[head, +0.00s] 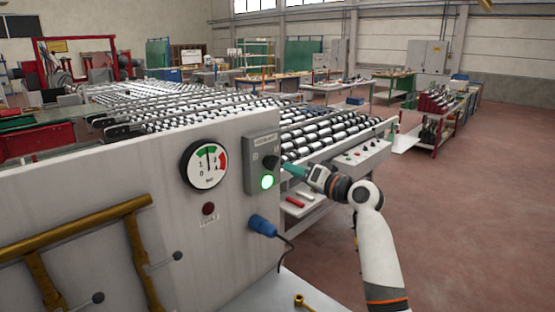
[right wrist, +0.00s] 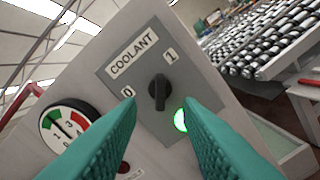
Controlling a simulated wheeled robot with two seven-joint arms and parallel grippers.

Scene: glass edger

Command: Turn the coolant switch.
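The coolant switch is a black knob (right wrist: 159,92) on a grey plate labelled COOLANT, with 0 and 1 marks (right wrist: 170,56). The knob stands roughly in line with the 1 mark. In the head view the knob (head: 270,161) sits on the grey box above a lit green lamp (head: 267,182). My right gripper (head: 289,168) is close in front of it. In the right wrist view its teal fingers (right wrist: 159,103) are open, one on each side of the knob, with gaps visible. I cannot tell whether the tips reach around it. My left gripper is not in view.
A pressure gauge (head: 204,166) and a dark red button (head: 209,208) are left of the box. A blue plug (head: 262,225) with a cable is below it. A roller conveyor (head: 330,132) stands behind. Open floor (head: 470,220) lies to the right.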

